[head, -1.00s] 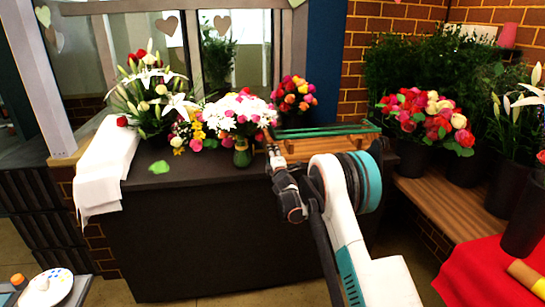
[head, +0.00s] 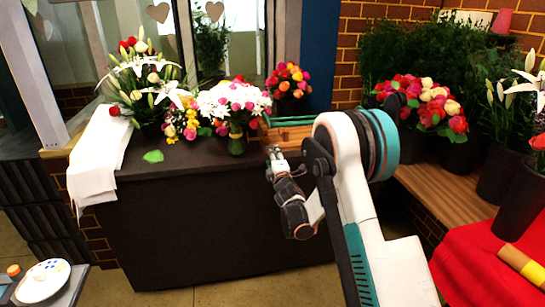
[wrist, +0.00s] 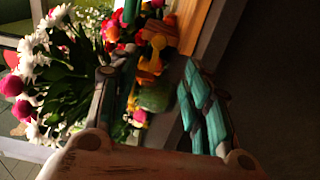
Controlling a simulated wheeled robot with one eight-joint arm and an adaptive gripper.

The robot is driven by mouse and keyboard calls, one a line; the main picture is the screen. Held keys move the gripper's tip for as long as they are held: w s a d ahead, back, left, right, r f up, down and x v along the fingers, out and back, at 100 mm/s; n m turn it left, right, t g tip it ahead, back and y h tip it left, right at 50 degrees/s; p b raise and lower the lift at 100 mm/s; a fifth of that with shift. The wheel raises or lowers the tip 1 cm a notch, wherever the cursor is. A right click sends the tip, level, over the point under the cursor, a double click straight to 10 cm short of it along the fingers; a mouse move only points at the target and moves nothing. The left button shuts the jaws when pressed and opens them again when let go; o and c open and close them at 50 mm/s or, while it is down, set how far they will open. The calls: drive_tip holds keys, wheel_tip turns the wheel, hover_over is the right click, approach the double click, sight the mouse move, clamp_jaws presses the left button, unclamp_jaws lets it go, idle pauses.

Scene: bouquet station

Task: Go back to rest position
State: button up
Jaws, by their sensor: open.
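My gripper (head: 274,155) is open and empty in the head view, at the front edge of the dark counter (head: 200,215), just right of a green vase. In the wrist view its two fingers (wrist: 150,100) stand apart with nothing held between them. A bouquet of white and pink flowers (head: 233,100) stands in the green vase (head: 236,143) on the counter, and it fills the left of the wrist view (wrist: 50,75).
Red and cream roses (head: 425,100) stand on a wooden bench (head: 440,195) at right. A red cloth (head: 470,265) lies at the lower right.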

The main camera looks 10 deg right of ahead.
drive_tip(key=s+d+r+m+g+h, duration=0.25)
drive_tip(key=s+r+m, duration=0.3)
drive_tip(key=r, duration=0.45)
drive_tip(key=s+d+r+m+g, duration=0.1)
drive_tip(key=s+r+m, duration=0.2)
drive_tip(key=s, duration=0.5)
drive_tip(key=s+d+r+m+g, duration=0.1)
drive_tip(key=s+r+m+g, duration=0.15)
drive_tip(key=s, duration=0.45)
drive_tip(key=s+a+f+m+g, duration=0.1)
drive_tip(key=s+f+m, duration=0.1)
drive_tip(key=s, duration=0.9)
drive_tip(key=s+a+f+m+g+y, duration=0.1)
drive_tip(key=s+a+f+m+g, duration=0.1)
drive_tip(key=s, duration=0.9)
drive_tip(key=s+a+f+m+g+y, duration=0.1)
drive_tip(key=s+f+m+g, duration=0.1)
drive_tip(key=s, duration=0.9)
drive_tip(key=shift+s+a+f+m, duration=0.15)
drive_tip(key=shift+a+m, duration=0.05)
drive_tip(key=shift+m, duration=0.4)
drive_tip(key=shift+y, duration=0.25)
